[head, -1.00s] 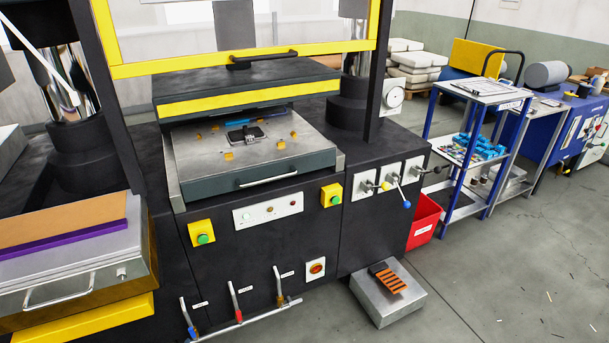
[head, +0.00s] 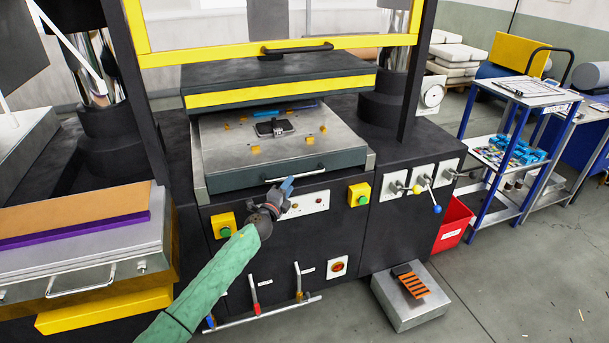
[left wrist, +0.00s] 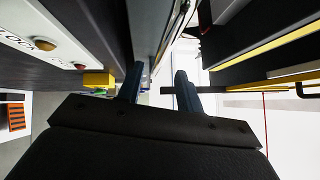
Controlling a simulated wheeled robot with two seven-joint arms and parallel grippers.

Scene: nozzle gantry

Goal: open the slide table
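The slide table (head: 345,158) is a grey metal slab with a dark front face, set in the press under a yellow-edged plate. A light bar handle (head: 294,174) runs along its front. My left gripper (head: 287,187) is just in front of and below the handle in the head view; I cannot tell whether it touches it. In the left wrist view its two dark fingers (left wrist: 160,82) stand apart, with nothing clearly held between them. A dark part with brass fittings (head: 274,128) lies on the table top. My right gripper is out of view.
Below the table are a label panel (head: 308,203), green push buttons on yellow boxes (head: 223,226) and several levers (head: 254,295). A yellow-framed guard (head: 290,45) stands above. A foot pedal box (head: 411,297) and a red bin (head: 453,223) are at right.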

